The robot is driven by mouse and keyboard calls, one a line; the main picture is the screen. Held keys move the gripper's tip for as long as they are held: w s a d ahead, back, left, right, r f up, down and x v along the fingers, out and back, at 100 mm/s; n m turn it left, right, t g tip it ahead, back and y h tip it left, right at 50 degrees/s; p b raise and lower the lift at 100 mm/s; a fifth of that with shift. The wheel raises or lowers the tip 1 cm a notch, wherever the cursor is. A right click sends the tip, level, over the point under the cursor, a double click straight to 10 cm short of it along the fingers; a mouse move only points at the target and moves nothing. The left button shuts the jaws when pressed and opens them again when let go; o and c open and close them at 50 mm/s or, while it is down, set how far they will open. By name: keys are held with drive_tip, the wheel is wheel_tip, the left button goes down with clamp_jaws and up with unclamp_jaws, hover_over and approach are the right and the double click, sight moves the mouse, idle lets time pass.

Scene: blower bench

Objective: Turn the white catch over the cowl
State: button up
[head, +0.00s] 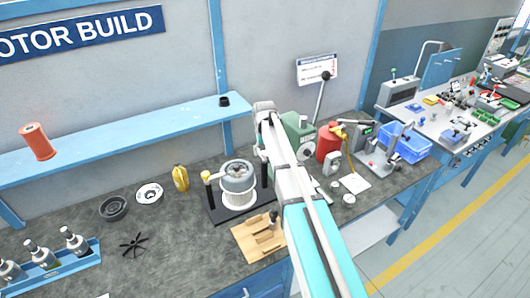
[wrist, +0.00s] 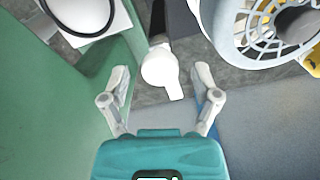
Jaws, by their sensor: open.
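The blower with its pale grey cowl (head: 238,174) stands on a black base on the bench. In the wrist view a pale ribbed cowl (wrist: 248,38) fills the upper right. A small white piece with a rounded head and a short tab, which looks like the catch (wrist: 159,68), shows at the upper middle beside the cowl. My gripper (wrist: 162,80) is open, its fingers on either side of the white piece in the picture. I cannot tell how far above it they are or whether they touch. In the head view my arm hides the gripper.
A green press (head: 297,128) stands right of the blower, behind my arm. A wooden block (head: 257,238) lies in front. A red canister (head: 328,142) and blue crate (head: 405,143) are farther right.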

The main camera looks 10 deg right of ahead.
drive_tip(key=shift+c, duration=0.3)
clamp_jaws()
